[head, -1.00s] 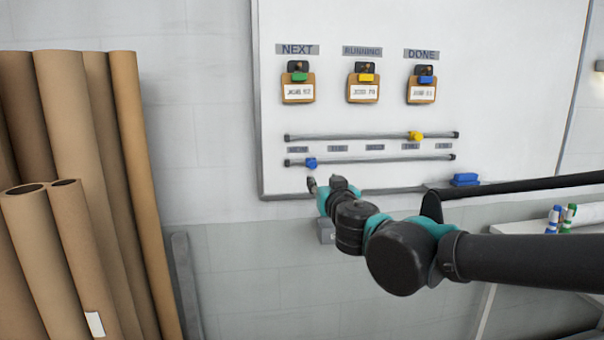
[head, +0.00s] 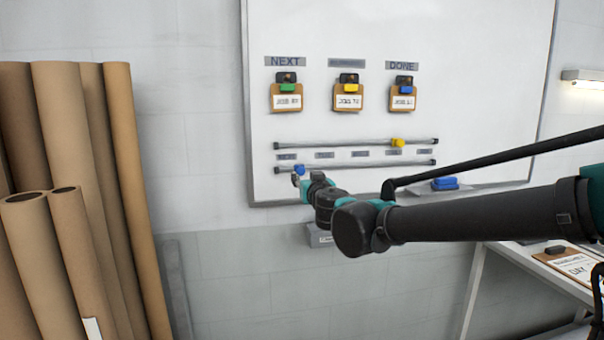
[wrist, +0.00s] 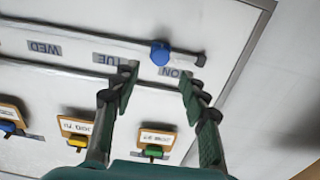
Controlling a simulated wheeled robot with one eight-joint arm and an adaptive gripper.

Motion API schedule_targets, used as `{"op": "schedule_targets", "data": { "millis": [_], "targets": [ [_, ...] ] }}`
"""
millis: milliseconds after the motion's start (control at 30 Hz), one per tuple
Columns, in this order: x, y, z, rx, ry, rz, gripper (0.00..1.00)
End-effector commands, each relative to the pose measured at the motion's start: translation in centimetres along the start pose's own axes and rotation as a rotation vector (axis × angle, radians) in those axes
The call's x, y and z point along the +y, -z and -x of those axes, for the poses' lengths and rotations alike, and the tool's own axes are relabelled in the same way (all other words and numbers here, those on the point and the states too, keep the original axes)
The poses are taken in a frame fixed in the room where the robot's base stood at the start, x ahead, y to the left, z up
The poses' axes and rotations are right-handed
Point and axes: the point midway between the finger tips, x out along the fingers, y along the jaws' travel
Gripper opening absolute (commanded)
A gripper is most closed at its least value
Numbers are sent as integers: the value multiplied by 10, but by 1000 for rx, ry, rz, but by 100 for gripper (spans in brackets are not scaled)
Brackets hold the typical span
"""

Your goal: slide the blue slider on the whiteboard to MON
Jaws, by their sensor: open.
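The blue slider (head: 299,169) sits near the left end of the lower rail (head: 370,166) on the whiteboard (head: 470,60). In the wrist view, where the board appears upside down, the blue slider (wrist: 160,53) is beside the MON label (wrist: 178,72), slightly toward the TUE label (wrist: 107,59). My gripper (wrist: 157,74) is open, its fingers spread to either side of the slider's line. The slider shows just beyond the fingertips; contact is not visible. In the head view my gripper (head: 297,180) is just below the slider, its fingers small and partly hidden.
A yellow slider (head: 398,142) is on the upper rail. Job cards with clips hang above, including the NEXT card (head: 286,97). A blue eraser (head: 445,183) lies on the ledge at right. Tall brown rolls (head: 75,140) stand left. A table (head: 515,255) stands right.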

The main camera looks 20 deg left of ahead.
Motion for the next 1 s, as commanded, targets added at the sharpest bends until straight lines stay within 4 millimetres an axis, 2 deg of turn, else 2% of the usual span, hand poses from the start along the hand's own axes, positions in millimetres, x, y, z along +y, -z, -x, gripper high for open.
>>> {"op": "schedule_targets", "data": {
  "millis": [200,400,800,867,1000],
  "targets": [
    [0,0,-37,0,0,0,44],
    [0,0,-58,0,0,0,44],
    [0,0,-65,0,1,0,44],
    [0,0,-65,0,1,0,39],
    [0,0,-65,0,1,0,22]
  ]
}}
